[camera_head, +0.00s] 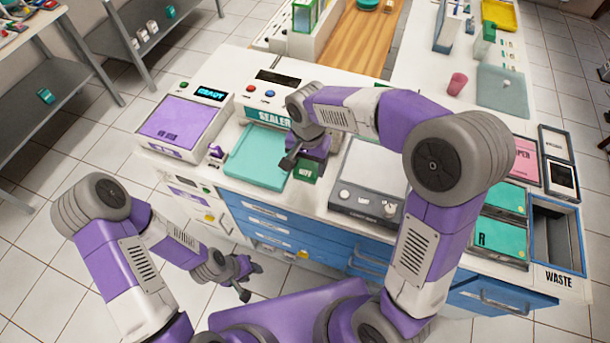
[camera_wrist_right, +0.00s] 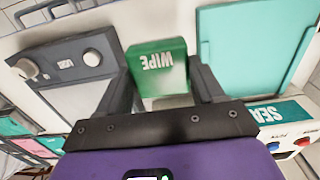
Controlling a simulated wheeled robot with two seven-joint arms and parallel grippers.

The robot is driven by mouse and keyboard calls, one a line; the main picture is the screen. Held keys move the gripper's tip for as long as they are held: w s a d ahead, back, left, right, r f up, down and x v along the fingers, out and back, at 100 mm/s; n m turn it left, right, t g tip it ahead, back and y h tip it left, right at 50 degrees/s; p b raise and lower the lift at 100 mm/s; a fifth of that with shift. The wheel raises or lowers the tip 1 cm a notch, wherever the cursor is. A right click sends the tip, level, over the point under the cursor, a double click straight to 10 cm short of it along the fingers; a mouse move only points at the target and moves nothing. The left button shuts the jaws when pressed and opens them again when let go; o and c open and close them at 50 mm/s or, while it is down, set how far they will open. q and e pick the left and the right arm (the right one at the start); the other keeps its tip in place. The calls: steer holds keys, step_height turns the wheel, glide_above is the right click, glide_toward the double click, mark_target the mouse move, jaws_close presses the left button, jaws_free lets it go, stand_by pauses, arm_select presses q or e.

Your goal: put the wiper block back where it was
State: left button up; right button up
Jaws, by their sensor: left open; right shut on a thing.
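The wiper block is a green block marked WIPE (camera_wrist_right: 157,66). It sits between the two dark fingers of my right gripper (camera_wrist_right: 162,88) in the right wrist view, and the gripper is shut on it. In the head view the block (camera_head: 306,173) shows just below my right gripper (camera_head: 300,160), between the teal tray and the grey device. I cannot tell whether its underside touches the counter. My left gripper (camera_head: 250,279) is open and empty, low in front of the counter over the floor.
A teal tray (camera_head: 250,165) lies left of the block, in front of the sealer (camera_head: 262,114). A grey-and-white device with knobs (camera_head: 366,183) stands to its right. A purple-topped device (camera_head: 180,119) is further left. A waste opening (camera_head: 555,236) is at the far right.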

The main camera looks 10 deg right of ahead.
steer(key=f, duration=0.2)
steer(key=f+b, duration=0.1)
steer(key=f, duration=0.2)
steer(key=s+f, duration=0.1)
steer(key=f, duration=0.1)
steer(key=shift+f+b, duration=0.2)
steer(key=shift+b, duration=0.15)
steer(key=shift+w+f, duration=0.1)
steer(key=shift+f, duration=0.2)
steer(key=shift+f, duration=0.2)
steer(key=o, duration=1)
steer(key=shift+r, duration=0.2)
